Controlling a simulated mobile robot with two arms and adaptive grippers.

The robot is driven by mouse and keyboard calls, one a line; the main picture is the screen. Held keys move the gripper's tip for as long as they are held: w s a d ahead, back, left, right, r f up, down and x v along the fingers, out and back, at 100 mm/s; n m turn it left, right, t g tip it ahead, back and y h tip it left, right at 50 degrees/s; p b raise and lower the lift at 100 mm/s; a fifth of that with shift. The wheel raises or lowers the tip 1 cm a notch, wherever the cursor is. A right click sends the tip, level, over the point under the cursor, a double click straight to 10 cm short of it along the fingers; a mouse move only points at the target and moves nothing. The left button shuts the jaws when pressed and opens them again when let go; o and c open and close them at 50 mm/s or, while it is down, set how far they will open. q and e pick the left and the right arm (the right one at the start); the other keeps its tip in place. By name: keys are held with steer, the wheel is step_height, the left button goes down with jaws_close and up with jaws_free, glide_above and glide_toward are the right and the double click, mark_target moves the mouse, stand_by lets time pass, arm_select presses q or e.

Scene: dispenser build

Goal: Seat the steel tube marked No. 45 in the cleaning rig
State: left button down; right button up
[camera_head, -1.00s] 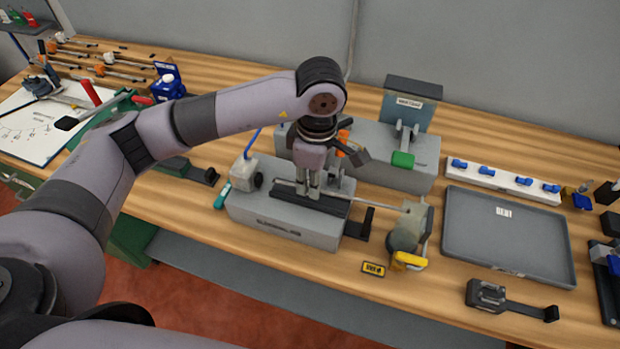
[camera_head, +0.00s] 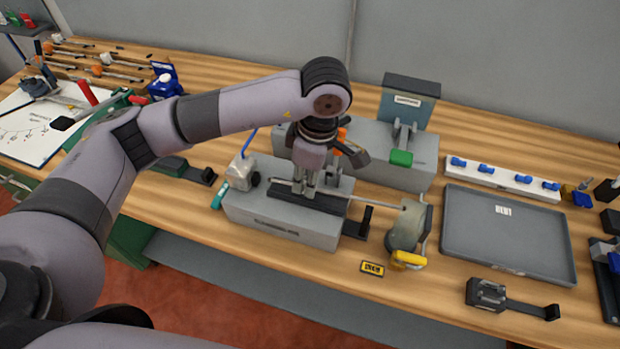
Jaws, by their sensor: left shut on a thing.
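A thin steel tube (camera_head: 368,201) lies level along the black bed on top of a grey block (camera_head: 282,223), apparently the cleaning rig. Its right end reaches toward a grey rounded unit with a yellow handle (camera_head: 408,238). No number can be read on the tube. My left gripper (camera_head: 304,190) points down over the bed and is shut on the tube near its left part. The fingertips hide some of the tube and bed, so I cannot tell whether it touches the bed. My right gripper is not in view.
A larger grey block with an upright panel (camera_head: 410,100) and green pad (camera_head: 401,158) stands behind. A grey tray (camera_head: 510,255) lies right, below a white strip with blue clips (camera_head: 507,179). A yellow-black tag (camera_head: 372,268) and a black tool (camera_head: 512,300) lie near the front edge.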

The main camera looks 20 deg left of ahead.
arm_select(q)
steer(key=shift+a+b, duration=0.3)
steer(key=shift+a, duration=0.45)
steer(key=shift+a, duration=0.2)
steer(key=shift+a+b, duration=0.3)
steer(key=c, duration=1.4)
jaws_free()
steer(key=shift+o, duration=0.2)
steer(key=shift+o, duration=1.3)
steer(key=shift+r, duration=0.1)
